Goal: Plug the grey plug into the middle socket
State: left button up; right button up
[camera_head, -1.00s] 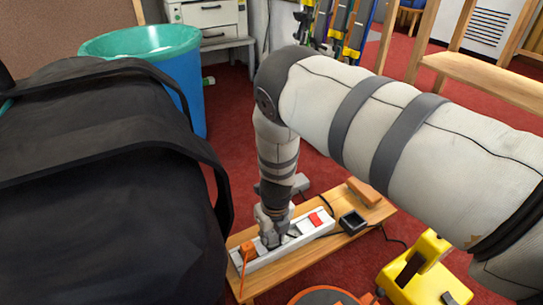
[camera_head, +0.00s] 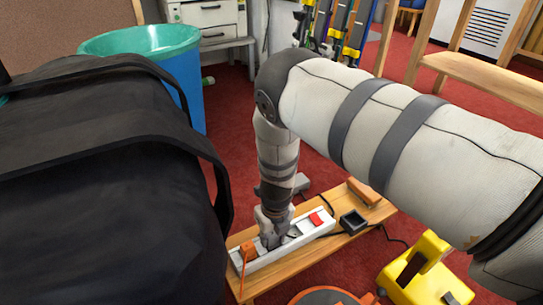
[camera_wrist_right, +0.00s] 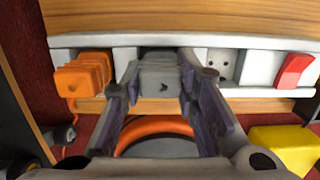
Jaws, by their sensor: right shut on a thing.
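A white power strip (camera_head: 262,261) lies on a low wooden bench, and it also shows in the right wrist view (camera_wrist_right: 250,94). An orange plug (camera_wrist_right: 82,76) sits in its left socket. My right gripper (camera_head: 271,240) points down at the strip. In the right wrist view its fingers (camera_wrist_right: 160,92) are shut on the grey plug (camera_wrist_right: 158,76), which is in line with the middle socket. The fingers and plug hide that socket, so I cannot tell whether the plug is seated. The right socket (camera_wrist_right: 222,66) is empty. My left gripper is not in view.
A red switch (camera_wrist_right: 294,71) is at the strip's right end. A black open box (camera_head: 352,222) and a wooden block (camera_head: 364,192) are on the bench (camera_head: 292,263). A yellow object (camera_head: 425,272) and an orange ring (camera_head: 325,297) stand in front. A blue bin (camera_head: 185,85) is behind.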

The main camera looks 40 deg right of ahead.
jog(key=o, duration=1.1)
jog(key=shift+o, duration=0.2)
